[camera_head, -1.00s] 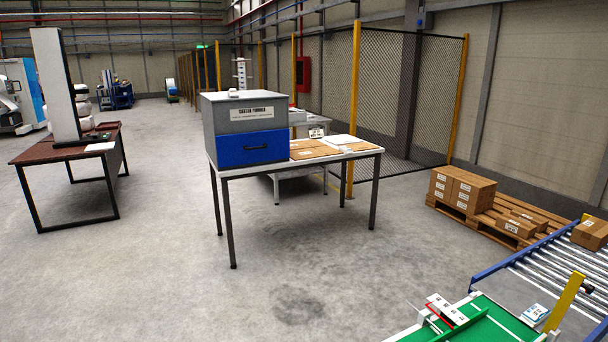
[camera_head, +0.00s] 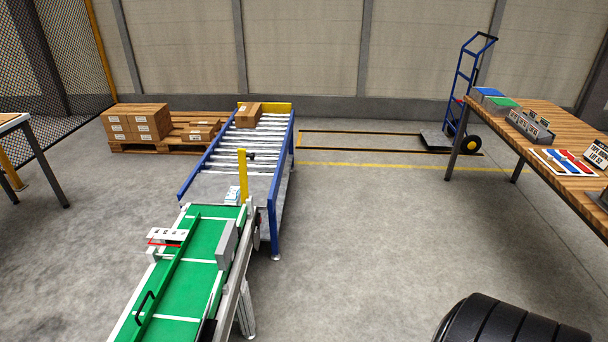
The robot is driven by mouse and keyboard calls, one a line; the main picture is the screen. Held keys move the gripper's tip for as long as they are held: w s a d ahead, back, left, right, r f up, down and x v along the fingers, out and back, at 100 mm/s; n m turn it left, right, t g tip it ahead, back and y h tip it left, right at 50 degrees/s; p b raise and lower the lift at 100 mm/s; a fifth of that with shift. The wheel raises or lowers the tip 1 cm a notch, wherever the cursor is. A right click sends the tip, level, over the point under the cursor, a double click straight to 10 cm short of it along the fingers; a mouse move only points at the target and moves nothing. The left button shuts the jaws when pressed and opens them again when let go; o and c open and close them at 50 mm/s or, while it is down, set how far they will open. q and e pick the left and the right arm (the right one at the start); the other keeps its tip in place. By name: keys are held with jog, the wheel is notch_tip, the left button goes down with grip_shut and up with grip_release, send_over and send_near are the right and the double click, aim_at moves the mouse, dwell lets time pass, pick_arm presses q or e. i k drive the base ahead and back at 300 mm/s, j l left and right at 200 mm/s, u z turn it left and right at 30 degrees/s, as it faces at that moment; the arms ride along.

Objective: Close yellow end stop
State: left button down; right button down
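A yellow upright bar (camera_head: 242,176) stands at the far end of the green belt conveyor (camera_head: 190,270), where the belt meets the roller conveyor (camera_head: 247,155). A second yellow piece, a low crossbar (camera_head: 281,108), spans the far end of the roller conveyor behind a cardboard box (camera_head: 248,116). I cannot tell for certain which of the two is the end stop. Neither of my grippers is in view.
A wooden-topped table (camera_head: 545,135) with bins and cards stands at right, with a blue hand truck (camera_head: 465,90) behind it. Boxes sit on a pallet (camera_head: 150,145) at back left. A black ribbed rounded shape (camera_head: 505,322) fills the lower right. Floor right of the conveyors is open.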

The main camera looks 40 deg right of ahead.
aim_at(242, 156)
jog(key=z, duration=1.05)
jog(key=i+l+u, duration=0.2)
jog(key=i+u, duration=0.15)
jog(key=i, duration=0.1)
